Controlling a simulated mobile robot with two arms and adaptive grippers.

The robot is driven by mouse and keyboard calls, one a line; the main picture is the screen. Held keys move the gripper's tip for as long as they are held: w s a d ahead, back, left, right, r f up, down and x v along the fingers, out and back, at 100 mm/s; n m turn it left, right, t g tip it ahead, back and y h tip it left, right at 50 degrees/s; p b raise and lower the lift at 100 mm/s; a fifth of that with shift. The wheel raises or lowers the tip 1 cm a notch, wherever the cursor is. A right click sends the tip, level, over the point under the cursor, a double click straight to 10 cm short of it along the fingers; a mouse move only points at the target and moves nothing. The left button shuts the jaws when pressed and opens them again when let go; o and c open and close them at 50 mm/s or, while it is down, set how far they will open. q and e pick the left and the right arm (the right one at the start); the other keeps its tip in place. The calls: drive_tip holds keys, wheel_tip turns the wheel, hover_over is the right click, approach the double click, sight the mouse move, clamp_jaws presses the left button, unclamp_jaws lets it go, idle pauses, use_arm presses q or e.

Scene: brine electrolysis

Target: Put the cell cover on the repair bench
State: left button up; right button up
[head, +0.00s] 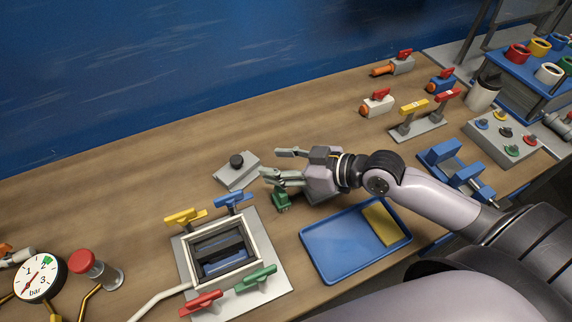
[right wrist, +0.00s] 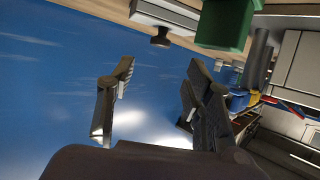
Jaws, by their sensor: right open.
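The cell cover, which I take to be the grey plate (head: 236,177) with a black knob, lies on the wooden bench (head: 130,182) behind the open cell (head: 186,263). The plate also shows at the top of the right wrist view (right wrist: 165,14). My right gripper (head: 271,164) is open and empty, just right of the plate and apart from it. Its spread fingers show in the right wrist view (right wrist: 158,80). My left gripper is not in view. I cannot tell which surface is the repair bench.
Blue, yellow, red and green clamps surround the cell. A green block (head: 283,203) stands beneath my right gripper. A blue tray (head: 335,252) with a yellow pad (head: 385,224) lies right of the cell. A gauge (head: 40,277) stands at lower left. The back left bench is clear.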

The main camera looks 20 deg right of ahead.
drive_tip(key=shift+v, duration=0.95)
drive_tip(key=shift+r, duration=0.1)
